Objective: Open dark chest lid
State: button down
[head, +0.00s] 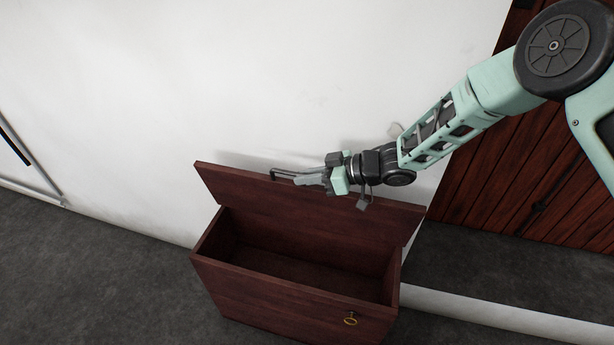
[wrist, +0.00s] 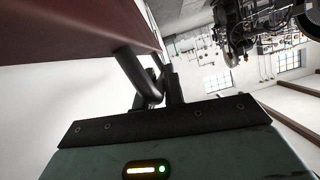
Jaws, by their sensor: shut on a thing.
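The dark red-brown wooden chest (head: 290,290) stands on the floor against the white wall. Its lid (head: 245,192) is raised, standing steeply at the back edge, and the inside looks empty. A black bar handle (head: 283,174) sits near the lid's upper edge. My gripper (head: 305,179) is at the lid's upper edge, shut on this handle. In the wrist view the lid (wrist: 80,25) fills the upper left, and the handle (wrist: 135,70) runs down to my gripper's dark fingers (wrist: 160,92). The exact contact is partly hidden by the fingers.
A small brass ring (head: 351,319) hangs on the chest's front. The white wall (head: 250,80) is close behind the lid. A dark red plank door or panel (head: 530,180) is at the right. Grey floor (head: 90,270) left of the chest is clear.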

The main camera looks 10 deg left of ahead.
jog(key=shift+f, duration=0.1)
jog(key=c, duration=1.5)
grip_release()
jog(key=v, duration=1.7)
jog(key=shift+d+p, duration=0.2)
jog(key=shift+p, duration=0.15)
